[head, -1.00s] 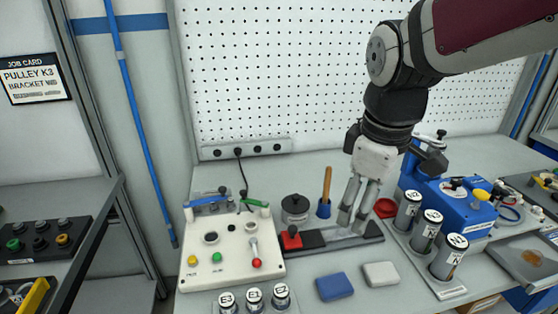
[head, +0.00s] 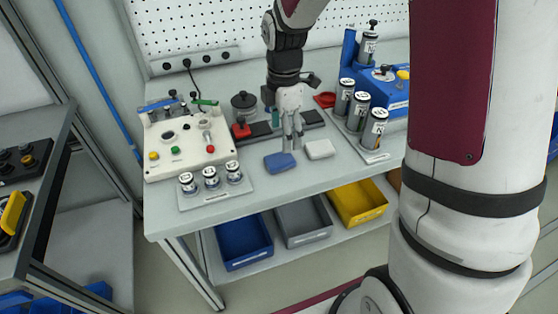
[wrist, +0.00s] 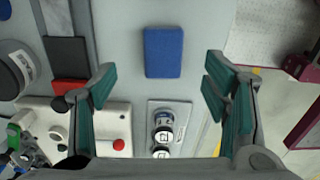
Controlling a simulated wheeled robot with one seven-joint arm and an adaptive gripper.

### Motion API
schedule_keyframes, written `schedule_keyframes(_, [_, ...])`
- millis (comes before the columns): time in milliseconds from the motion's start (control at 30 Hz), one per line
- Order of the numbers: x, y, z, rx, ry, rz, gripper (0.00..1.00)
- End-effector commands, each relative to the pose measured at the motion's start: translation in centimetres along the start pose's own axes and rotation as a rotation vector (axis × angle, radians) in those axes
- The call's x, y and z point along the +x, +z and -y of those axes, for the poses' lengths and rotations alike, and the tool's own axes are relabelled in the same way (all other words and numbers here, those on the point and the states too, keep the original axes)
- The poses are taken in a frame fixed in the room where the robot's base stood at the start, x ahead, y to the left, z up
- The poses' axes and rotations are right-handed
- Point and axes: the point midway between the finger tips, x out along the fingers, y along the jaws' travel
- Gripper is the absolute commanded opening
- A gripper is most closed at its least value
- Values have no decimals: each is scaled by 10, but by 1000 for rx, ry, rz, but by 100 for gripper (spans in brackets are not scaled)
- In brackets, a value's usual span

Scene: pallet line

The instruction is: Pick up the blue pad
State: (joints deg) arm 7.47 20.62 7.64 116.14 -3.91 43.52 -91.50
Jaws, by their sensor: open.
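The blue pad (head: 280,162) lies flat on the grey bench near its front edge, left of a white pad (head: 320,149). In the wrist view the blue pad (wrist: 163,52) shows whole, ahead of and between the spread fingers. My gripper (head: 293,144) hangs above the bench just behind and right of the blue pad, pointing down. In the wrist view my gripper (wrist: 160,85) is open with nothing between its fingers.
A white control panel (head: 185,142) and a rack of canisters (head: 215,195) stand left of the blue pad. A dark rail with a red block (head: 241,130) lies behind. Labelled canisters (head: 360,110) and a blue unit (head: 392,93) stand right. Bins (head: 242,242) sit on the shelf below.

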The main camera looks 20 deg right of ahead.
Motion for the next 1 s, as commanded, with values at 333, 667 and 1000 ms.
schedule_keyframes(333, [31, 0, 1, 0, -1, 0, 69])
schedule_keyframes(667, [73, 4, 6, -1, -2, 0, 69])
schedule_keyframes(1000, [77, 4, 5, 0, 1, 0, 60])
